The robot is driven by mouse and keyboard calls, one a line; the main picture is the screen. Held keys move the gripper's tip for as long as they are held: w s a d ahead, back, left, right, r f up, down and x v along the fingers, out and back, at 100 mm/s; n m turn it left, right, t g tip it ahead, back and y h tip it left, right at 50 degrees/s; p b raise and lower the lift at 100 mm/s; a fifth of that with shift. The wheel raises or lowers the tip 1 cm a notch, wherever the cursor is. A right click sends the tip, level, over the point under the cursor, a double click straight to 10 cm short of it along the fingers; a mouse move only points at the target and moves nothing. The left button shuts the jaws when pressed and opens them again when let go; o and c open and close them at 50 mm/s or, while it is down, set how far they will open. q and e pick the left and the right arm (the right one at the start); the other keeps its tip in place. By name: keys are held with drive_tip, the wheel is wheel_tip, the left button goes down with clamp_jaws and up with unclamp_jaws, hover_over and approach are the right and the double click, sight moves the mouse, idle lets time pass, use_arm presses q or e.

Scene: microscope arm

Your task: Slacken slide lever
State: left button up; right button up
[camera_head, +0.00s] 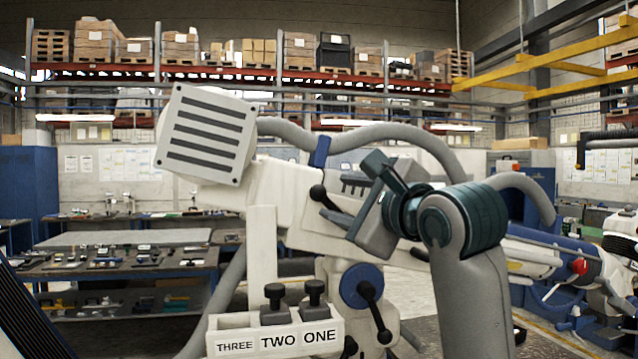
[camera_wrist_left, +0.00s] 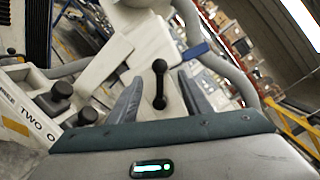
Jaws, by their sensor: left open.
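A black lever (camera_head: 318,193) with ball ends sits on the side of the white microscope arm (camera_head: 285,190) in the head view. The lever also shows in the left wrist view (camera_wrist_left: 160,84), upright between the fingers. My left gripper (camera_head: 352,208) is at the arm's side, right of the lever in the head view. In the left wrist view my left gripper (camera_wrist_left: 160,78) is open, with one finger on each side of the lever and gaps showing on both sides. Whether the fingers reach its depth is unclear. My right gripper is in neither view.
Another ball-ended lever (camera_head: 376,310) sits on a blue disc lower down. Black knobs (camera_head: 314,292) stand above a block labelled THREE, TWO, ONE (camera_head: 275,340). A blue tab (camera_head: 320,151) and a grey hose (camera_head: 370,135) lie close above. Workbenches (camera_head: 125,262) stand behind.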

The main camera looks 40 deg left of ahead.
sight(323, 193)
use_arm(q)
drive_tip(key=p+x, duration=0.4)
drive_tip(key=x, duration=0.4)
drive_tip(key=shift+r, duration=0.1)
drive_tip(key=shift+w+a, duration=0.3)
drive_tip(key=shift+a, duration=0.25)
drive_tip(key=shift+d, duration=0.1)
drive_tip(key=shift+c, duration=0.4)
clamp_jaws()
